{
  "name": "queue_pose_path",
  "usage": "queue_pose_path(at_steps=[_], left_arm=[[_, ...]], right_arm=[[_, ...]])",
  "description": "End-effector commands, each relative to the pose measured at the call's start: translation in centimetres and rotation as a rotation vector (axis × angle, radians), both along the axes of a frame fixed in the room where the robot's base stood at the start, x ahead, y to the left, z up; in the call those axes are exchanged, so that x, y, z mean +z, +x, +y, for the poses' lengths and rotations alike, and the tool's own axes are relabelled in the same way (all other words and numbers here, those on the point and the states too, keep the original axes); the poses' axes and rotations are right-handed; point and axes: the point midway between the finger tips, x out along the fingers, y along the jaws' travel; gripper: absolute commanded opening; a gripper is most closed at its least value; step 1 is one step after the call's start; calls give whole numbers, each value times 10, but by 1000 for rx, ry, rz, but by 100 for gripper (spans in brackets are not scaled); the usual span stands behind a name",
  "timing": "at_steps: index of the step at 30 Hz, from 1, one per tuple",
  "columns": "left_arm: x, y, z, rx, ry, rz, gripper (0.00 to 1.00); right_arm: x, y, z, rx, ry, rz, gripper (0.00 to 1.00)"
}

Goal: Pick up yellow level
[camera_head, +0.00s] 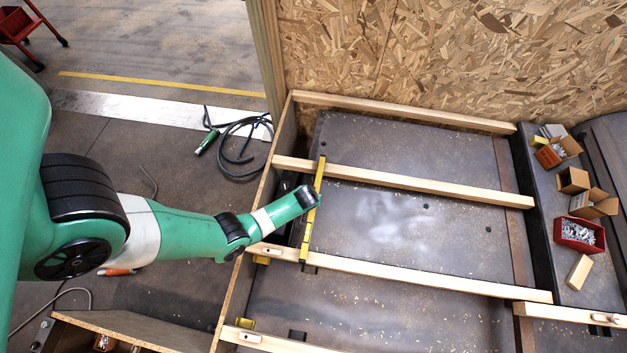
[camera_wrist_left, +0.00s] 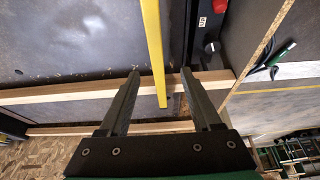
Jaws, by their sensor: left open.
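The yellow level (camera_head: 313,212) is a long thin bar in the head view, lying across wooden battens near the left side of the panel bed. My left arm reaches over it from the left, and the wrist hides part of its surroundings. In the left wrist view the level (camera_wrist_left: 153,50) runs down between the fingers of my left gripper (camera_wrist_left: 158,85). The fingers are apart and the gripper is open. I cannot tell whether the fingers touch the level. My right gripper is not in view.
Wooden battens (camera_head: 400,181) cross the dark panel. A chipboard wall (camera_head: 450,60) stands at the back. Small cardboard boxes (camera_head: 573,180) and a red bin (camera_head: 579,234) of parts sit at the right. A black hose (camera_head: 240,150) and green tool (camera_head: 206,143) lie on the floor at left.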

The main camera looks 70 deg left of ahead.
Motion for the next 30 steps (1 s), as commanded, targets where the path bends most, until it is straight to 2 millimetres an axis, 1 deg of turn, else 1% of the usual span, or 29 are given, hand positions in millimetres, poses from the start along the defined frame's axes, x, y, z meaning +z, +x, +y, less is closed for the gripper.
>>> queue_pose_path(at_steps=[2,3,10,13,17,19,25,27,30], left_arm=[[-1,1,1,0,0,-1,65],[-6,1,2,0,0,0,65],[-50,10,16,0,0,-1,65],[-58,13,20,0,0,-1,65],[-57,13,22,-2,0,-2,65],[-61,14,22,-2,0,-2,65],[-93,23,31,-1,0,-2,65],[-102,25,34,-1,0,-2,65],[-106,27,37,-1,1,-3,65]], right_arm=[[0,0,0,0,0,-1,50],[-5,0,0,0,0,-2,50],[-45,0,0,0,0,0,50],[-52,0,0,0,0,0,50],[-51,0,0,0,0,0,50],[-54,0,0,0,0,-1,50],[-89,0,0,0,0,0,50],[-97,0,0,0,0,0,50],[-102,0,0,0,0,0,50]])
